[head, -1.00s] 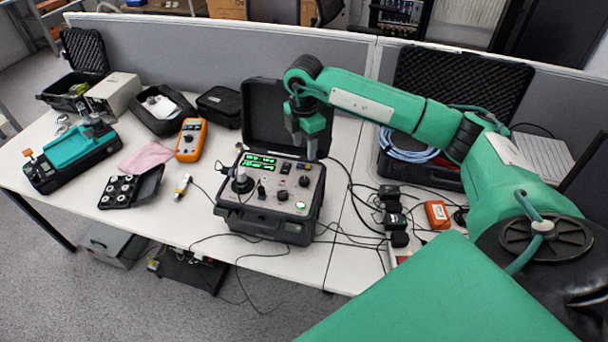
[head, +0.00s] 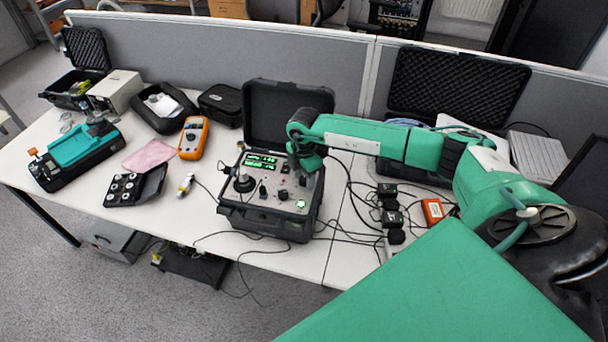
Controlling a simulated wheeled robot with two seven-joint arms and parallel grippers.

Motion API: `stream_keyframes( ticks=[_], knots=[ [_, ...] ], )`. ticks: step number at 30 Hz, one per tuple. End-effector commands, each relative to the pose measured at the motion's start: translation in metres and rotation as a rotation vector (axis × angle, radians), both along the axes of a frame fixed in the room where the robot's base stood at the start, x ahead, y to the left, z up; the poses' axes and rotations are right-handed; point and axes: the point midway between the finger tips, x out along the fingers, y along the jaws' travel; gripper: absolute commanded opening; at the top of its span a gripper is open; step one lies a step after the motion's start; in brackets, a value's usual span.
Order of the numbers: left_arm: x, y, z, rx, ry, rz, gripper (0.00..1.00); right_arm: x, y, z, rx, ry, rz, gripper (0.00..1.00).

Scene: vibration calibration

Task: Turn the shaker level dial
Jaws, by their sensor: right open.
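The shaker calibrator (head: 262,224) is an open black case on the table with a grey panel, two green displays (head: 262,161) and a lit green button (head: 302,203). A black knob (head: 283,194) sits at the panel's lower middle; I cannot read labels to tell whether it is the shaker level dial. My right gripper (head: 298,172) is open, fingers down, over the panel's upper right. It stands behind and right of that knob and hides part of the panel; I cannot tell whether it touches anything. My left gripper is out of view.
A dark cylinder on a round mount (head: 243,180) stands on the panel's left. An orange multimeter (head: 193,138), a pink cloth (head: 150,155) and a teal device (head: 78,157) lie to the left. Cables, small black boxes (head: 391,205) and an orange box (head: 433,211) lie to the right.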

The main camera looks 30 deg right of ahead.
Motion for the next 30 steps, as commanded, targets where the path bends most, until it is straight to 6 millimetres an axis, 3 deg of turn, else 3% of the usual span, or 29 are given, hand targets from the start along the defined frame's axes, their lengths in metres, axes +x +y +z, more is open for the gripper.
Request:
stream_keyframes(
  ticks=[1,8,20,30],
  knots=[
    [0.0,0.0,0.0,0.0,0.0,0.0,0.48,0.0,0.0,0.0,0.0,0.0,0.0,0.48],
    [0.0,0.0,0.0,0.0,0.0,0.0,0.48,0.0,0.0,0.0,0.0,0.0,0.0,0.04],
    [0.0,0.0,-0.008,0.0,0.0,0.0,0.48,0.0,0.0,-0.001,0.0,-0.001,0.067,0.04],
    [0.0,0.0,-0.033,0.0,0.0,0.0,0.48,0.0,0.0,-0.004,0.0,-0.001,0.327,0.04]
  ],
)
